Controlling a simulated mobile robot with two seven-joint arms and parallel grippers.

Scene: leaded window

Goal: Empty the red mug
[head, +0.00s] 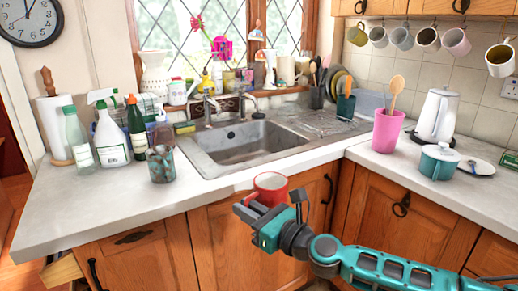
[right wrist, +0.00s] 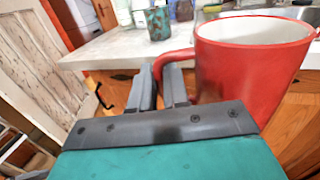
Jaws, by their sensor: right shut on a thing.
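The red mug (head: 270,188) is upright in front of the counter edge, below the sink, in the head view. It fills the right side of the right wrist view (right wrist: 245,75), with its white inside partly showing; I cannot see its bottom or any contents. My right gripper (head: 250,207) is shut on the mug's handle (right wrist: 172,58), with the mug beyond its fingers. The fingers also show in the right wrist view (right wrist: 160,85). The grey sink (head: 245,143) is set in the counter behind the mug. My left gripper is not in view.
The counter (head: 100,205) is clear along its front left. A speckled glass (head: 160,165), spray bottle (head: 110,135) and other bottles stand left of the sink. A faucet (head: 248,100) is behind the basin. A pink cup with utensils (head: 387,132) and a teal pot (head: 438,162) stand right.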

